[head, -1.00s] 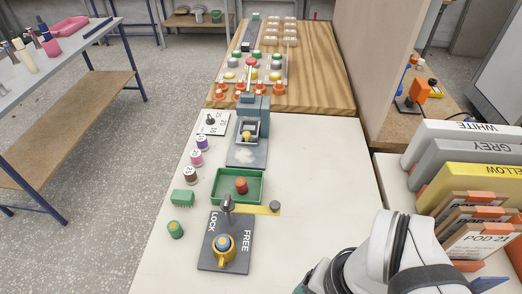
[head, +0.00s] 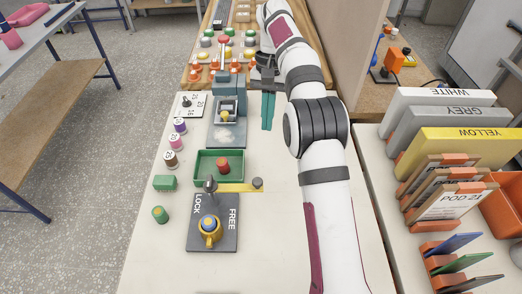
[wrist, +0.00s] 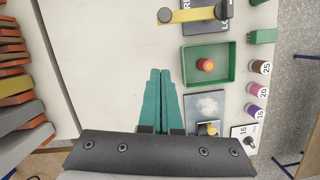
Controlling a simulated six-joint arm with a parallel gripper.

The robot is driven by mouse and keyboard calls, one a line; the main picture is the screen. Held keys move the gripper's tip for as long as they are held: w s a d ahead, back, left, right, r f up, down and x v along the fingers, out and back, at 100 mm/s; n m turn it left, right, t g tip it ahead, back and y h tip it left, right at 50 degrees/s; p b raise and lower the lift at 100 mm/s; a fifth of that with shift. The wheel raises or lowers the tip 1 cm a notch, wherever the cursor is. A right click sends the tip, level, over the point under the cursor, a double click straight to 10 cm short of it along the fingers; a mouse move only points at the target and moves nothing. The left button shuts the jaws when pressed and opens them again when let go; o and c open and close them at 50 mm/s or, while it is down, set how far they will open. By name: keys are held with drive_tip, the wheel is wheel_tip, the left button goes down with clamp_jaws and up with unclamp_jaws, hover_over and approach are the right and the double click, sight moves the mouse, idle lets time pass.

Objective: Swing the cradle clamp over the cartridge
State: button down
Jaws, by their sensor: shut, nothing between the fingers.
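A dark plate (head: 230,244) marked LOCK on the left and FREE on the right carries a yellow cradle (head: 210,240) holding a blue-topped piece (head: 209,223), which looks like the cartridge. A yellow clamp bar (head: 235,187) runs from a metal post (head: 211,187) at the plate's far edge to a dark knob (head: 257,183) on the right, FREE side. It lies clear of the cradle. My gripper (head: 267,128), with teal fingers, is shut and empty, well beyond the bar and to its right. The wrist view shows the fingers (wrist: 160,72) and the bar (wrist: 192,15); the cradle is out of that frame.
A green tray (head: 197,179) with a red piece stands just beyond the bar. Several small vials (head: 176,143) line the left. A grey-blue fixture (head: 226,140) stands at the back, left of the gripper. White table (head: 265,260) is bare right of the plate.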

drive_tip(key=shift+f, duration=0.1)
drive_tip(key=s+a+f, duration=0.1)
drive_tip(key=s+f, duration=0.5)
drive_tip(key=f, duration=0.3)
drive_tip(key=shift+a+f, duration=0.25)
drive_tip(key=shift+f, duration=0.05)
drive_tip(key=shift+s, duration=0.2)
